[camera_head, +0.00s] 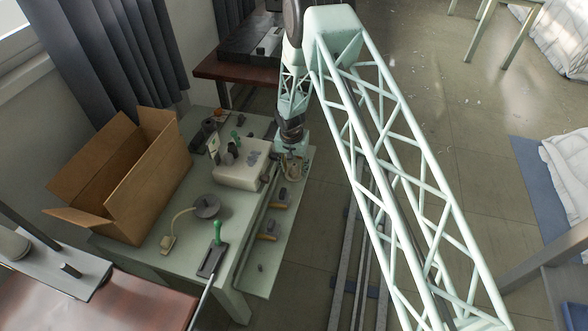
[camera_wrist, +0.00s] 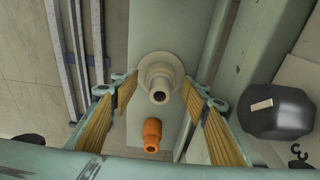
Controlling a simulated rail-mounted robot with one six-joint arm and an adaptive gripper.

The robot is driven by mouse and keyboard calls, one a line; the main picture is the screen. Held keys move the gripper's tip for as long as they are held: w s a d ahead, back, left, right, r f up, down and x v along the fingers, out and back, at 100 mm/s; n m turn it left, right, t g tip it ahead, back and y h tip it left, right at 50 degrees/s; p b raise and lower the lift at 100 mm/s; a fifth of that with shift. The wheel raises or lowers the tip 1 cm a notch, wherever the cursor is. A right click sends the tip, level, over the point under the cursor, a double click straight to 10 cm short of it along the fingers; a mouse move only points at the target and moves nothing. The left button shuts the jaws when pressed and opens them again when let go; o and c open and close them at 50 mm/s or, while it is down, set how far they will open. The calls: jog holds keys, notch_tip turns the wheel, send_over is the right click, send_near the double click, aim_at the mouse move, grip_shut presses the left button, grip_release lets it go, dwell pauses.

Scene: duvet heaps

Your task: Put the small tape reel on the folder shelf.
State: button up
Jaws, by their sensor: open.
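A small cream piece with a round flange and a hollow hub, which looks like the tape reel (camera_wrist: 160,70), stands on a pale green strip in the wrist view. My gripper (camera_wrist: 158,100) is open, with its tan-padded fingers on either side of the reel and apart from it. In the head view my gripper (camera_head: 295,163) points down over the narrow ledge (camera_head: 262,279) along the table's right side, and it largely hides the reel. I cannot tell which surface is the folder shelf.
A black faceted object (camera_wrist: 280,110) is at right in the wrist view. The table holds an open cardboard box (camera_head: 150,195), a cream block (camera_head: 235,172), a grey disc (camera_head: 206,206) and a green-handled tool (camera_head: 217,235).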

aim_at(293, 167)
jog(key=shift+s+a+r+p, duration=0.1)
jog(key=shift+s+r+p, duration=0.2)
jog(key=shift+r, duration=1.65)
jog(key=shift+s+a+r+p, duration=0.1)
jog(key=shift+s+r+p, duration=0.2)
jog(key=shift+r, duration=1.6)
jog(key=shift+s+r+p, duration=0.2)
jog(key=shift+r+p, duration=0.1)
jog(key=shift+r, duration=1.65)
jog(key=shift+r, duration=0.1)
